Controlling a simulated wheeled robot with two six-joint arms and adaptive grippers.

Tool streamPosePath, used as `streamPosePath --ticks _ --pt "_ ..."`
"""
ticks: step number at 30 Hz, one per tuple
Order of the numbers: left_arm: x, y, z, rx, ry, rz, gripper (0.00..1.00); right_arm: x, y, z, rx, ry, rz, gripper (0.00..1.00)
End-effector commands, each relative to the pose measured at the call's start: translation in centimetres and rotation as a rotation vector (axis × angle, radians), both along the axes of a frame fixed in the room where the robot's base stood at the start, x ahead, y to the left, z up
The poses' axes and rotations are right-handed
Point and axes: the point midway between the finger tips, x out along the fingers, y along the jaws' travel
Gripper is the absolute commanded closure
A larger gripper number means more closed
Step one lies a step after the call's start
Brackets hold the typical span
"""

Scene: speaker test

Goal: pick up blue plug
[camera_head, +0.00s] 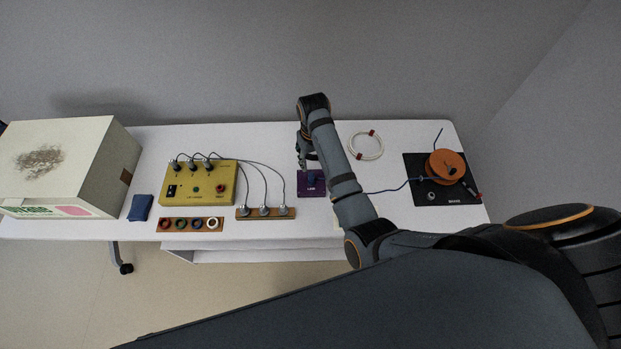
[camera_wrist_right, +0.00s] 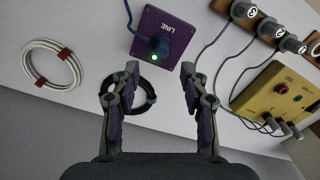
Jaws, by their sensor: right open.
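The blue plug (camera_wrist_right: 160,46) sits on the purple LINE box (camera_wrist_right: 148,24) in the right wrist view, with a dark blue cable running from it to the top edge. A green light shows beside the plug. In the head view the purple box (camera_head: 312,189) lies at the table's middle, and the plug is too small to make out there. My right gripper (camera_wrist_right: 159,70) is open and empty, its fingertips apart on the plug's near side, not closed on it. In the head view the right gripper (camera_head: 308,162) is over the box. My left gripper is not in view.
A black ring (camera_wrist_right: 149,94) shows between the fingers. A white cable coil (camera_head: 366,156) lies right of my arm. A black board (camera_head: 415,165) holds an orange spool (camera_head: 446,166). A yellow box (camera_head: 226,170) and a strip of grey plugs (camera_head: 254,212) stand left.

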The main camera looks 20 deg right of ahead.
Motion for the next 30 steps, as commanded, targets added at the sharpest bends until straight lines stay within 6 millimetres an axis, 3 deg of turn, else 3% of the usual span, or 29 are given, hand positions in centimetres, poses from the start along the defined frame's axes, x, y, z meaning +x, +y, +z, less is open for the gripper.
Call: streamPosePath --ticks 4,13,21,30 --pt "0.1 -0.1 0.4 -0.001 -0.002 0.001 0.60 -0.1 0.0 -2.6 -0.002 0.005 -0.001 0.55" --pt "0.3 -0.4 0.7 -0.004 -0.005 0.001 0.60 0.0 0.1 -4.4 0.000 0.004 -0.001 0.55" --pt "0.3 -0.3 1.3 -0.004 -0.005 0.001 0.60 0.1 0.5 -8.6 0.001 0.003 -0.002 0.55" --pt "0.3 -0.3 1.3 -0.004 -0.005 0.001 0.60 0.2 0.5 -9.1 0.001 0.002 -0.002 0.58"
